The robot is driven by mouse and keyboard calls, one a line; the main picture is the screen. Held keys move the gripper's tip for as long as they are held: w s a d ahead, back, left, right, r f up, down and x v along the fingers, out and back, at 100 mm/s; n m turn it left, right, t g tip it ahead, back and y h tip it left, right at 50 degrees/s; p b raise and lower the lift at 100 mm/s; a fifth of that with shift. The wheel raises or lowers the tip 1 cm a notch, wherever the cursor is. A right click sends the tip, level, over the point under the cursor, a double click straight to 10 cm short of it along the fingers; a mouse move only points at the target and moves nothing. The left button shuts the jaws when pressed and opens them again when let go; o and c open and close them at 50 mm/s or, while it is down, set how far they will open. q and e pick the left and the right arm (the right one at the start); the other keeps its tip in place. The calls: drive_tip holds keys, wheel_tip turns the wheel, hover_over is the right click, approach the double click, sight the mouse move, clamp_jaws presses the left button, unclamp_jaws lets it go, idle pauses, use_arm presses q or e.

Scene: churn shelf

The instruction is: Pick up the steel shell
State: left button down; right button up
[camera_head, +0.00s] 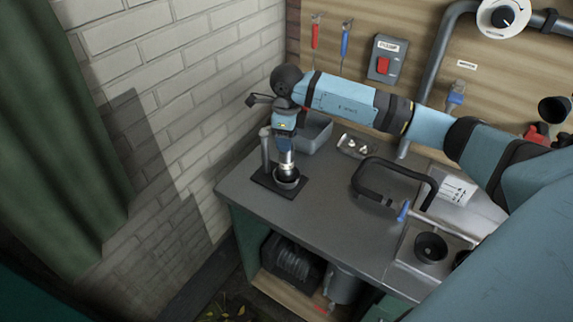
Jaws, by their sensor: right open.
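My right gripper (286,158) points down over a small stand with a black base plate (262,180) and a grey post (265,148). A small shiny steel cup (287,183), which looks like the steel shell, sits upright on the base plate right below the fingers. The fingertips are at or just above its rim. The gripper hides part of it, and I cannot tell whether they touch. The gripper is open. My left gripper is not in view.
A grey bin (318,133) and a small metal tray (356,146) stand behind on the dark worktop (325,215). A black curved handle (393,166) stands to the right, by a metal unit with a round black well (430,247). A brick wall (165,70) is close on the left.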

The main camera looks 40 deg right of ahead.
clamp_jaws()
drive_tip(key=shift+r, duration=0.1)
